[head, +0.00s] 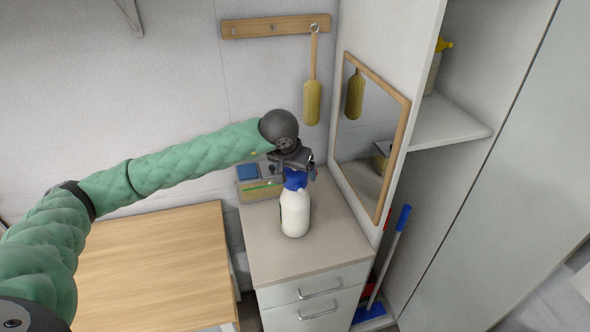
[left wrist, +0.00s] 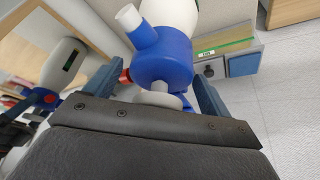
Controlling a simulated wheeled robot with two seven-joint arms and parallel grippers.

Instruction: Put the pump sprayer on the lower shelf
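The pump sprayer (head: 295,213), a white bottle with a blue head, stands upright on the drawer cabinet's top. My left gripper (head: 293,165) is at its blue head. In the left wrist view, the blue head (left wrist: 165,62) is between my left gripper's blue fingers (left wrist: 158,85). The fingers are spread wide, with a gap showing on the left side, so the gripper looks open. A pale shelf (head: 450,124) is in the tall cabinet at the right; I cannot tell if it is the lower one. My right gripper is not in view.
A yellow-topped bottle (head: 437,66) stands on the cabinet shelf, whose front part is bare. A framed mirror (head: 377,135) hangs beside the drawer cabinet (head: 275,250). A box (head: 258,190) is behind the sprayer. A blue-handled broom (head: 390,255) stands below the shelf.

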